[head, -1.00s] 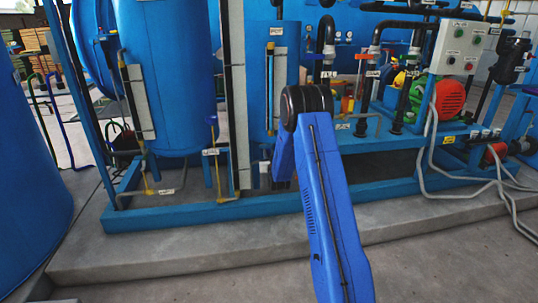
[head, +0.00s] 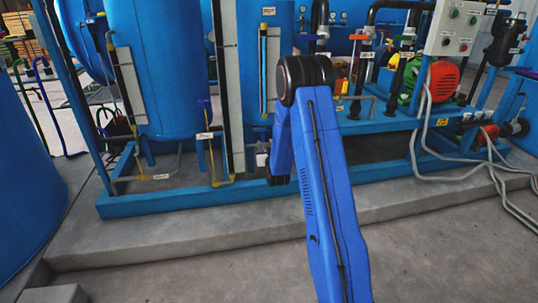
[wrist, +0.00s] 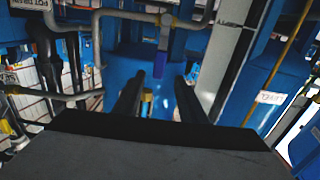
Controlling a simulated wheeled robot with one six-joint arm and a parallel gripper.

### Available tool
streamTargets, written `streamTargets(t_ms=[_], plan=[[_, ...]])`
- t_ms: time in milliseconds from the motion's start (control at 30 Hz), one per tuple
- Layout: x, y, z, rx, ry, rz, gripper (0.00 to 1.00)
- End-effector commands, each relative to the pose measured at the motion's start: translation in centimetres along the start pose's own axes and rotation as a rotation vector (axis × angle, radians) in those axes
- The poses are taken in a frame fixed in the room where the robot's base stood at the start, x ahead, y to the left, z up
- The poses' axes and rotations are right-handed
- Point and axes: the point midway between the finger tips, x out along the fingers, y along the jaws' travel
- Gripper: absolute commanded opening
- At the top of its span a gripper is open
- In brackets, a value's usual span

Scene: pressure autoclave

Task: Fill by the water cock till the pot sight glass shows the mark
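The pot (head: 246,45) is a blue upright tank behind my arm in the head view. Its sight glass (head: 263,72) is a narrow upright tube beside a pale plate; I cannot make out the level or the mark. In the wrist view a blue lever (wrist: 160,63) hangs from a grey pipe fitting; I cannot read a label that shows whether it is the water cock. My gripper (wrist: 159,84) is open, its two black fingers apart. The lever lies in line with the gap, around the fingertips; contact is not clear.
A larger blue tank (head: 158,65) with its own gauge stands left. A blue-handled valve (head: 204,104) is between the tanks. Grey pipes (wrist: 120,14) cross close above my gripper. The blue frame rail (head: 180,200) edges the plinth. Concrete floor in front is clear, with hoses (head: 492,170) at right.

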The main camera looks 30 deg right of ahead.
Motion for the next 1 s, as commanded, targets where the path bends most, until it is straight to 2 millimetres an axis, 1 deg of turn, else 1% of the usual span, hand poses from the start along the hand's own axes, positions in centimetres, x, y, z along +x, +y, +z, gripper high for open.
streamTargets(t_ms=[33, 200, 300, 433, 633, 1000], plan=[[-1.1, 0.0, 0.0, 0.0, -0.001, 0.0, 0.38], [-4.4, 0.0, 0.0, 0.0, -0.001, 0.0, 0.38], [-6.0, 0.0, 0.1, 0.0, -0.002, 0.0, 0.38], [-7.6, 0.0, 0.0, 0.0, 0.0, 0.0, 0.38], [-8.6, 0.0, 0.0, 0.0, 0.0, 0.0, 0.38], [-8.6, 0.0, 0.0, 0.0, 0.0, 0.0, 0.38]])
